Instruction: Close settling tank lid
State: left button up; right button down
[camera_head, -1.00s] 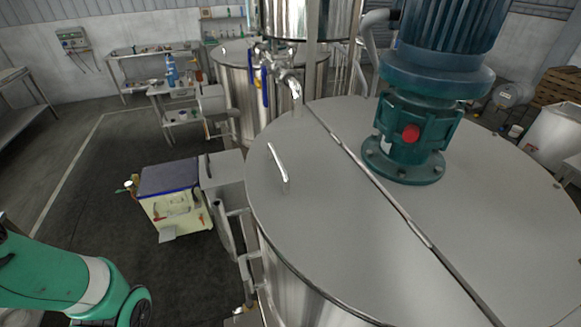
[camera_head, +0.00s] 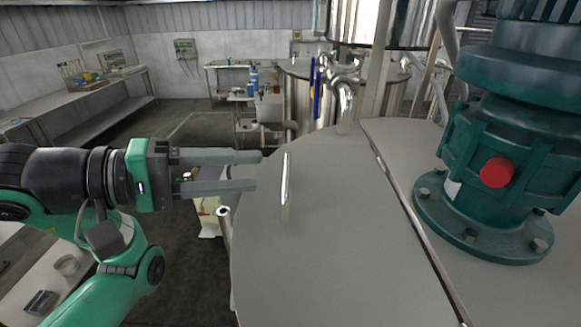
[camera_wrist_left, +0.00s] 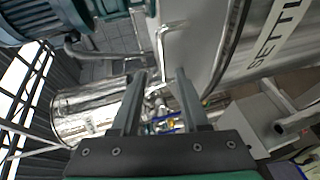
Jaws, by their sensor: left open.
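The settling tank's grey lid (camera_head: 310,255) lies flat across the near-left part of the tank top, left of the seam strip. Its upright silver bar handle (camera_head: 286,187) stands near the left edge. My left gripper (camera_head: 259,170) is open and empty, its two fingers pointing right at the handle, with a small gap left of it. In the left wrist view the open fingers (camera_wrist_left: 160,74) point toward the handle (camera_wrist_left: 161,45), which is just beyond the tips. The tank wall with part of its lettering (camera_wrist_left: 275,38) shows there too. My right gripper is not in view.
A large teal motor (camera_head: 500,160) stands on the tank top, right of the seam. Pipes and a valve with blue handles (camera_head: 316,90) rise behind the lid. A cream cart (camera_head: 208,210) is partly hidden behind my left gripper. Benches (camera_head: 75,100) line the far left wall.

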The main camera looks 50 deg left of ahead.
aim_at(286, 170)
pick_arm(q)
jog(key=x, duration=0.7)
jog(key=shift+w, duration=0.15)
jog(key=c, duration=0.7)
grip_shut()
jog(key=shift+d+r, duration=0.1)
